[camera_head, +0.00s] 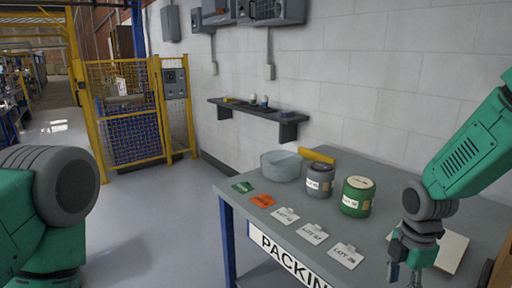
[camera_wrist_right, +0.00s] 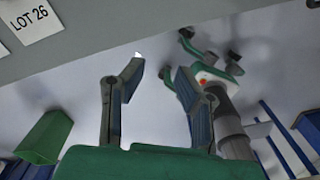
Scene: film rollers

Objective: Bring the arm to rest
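In the head view only a link of my left arm shows, at the left edge.
A wall shelf (camera_head: 258,110) and yellow fence (camera_head: 125,110) stand beyond.

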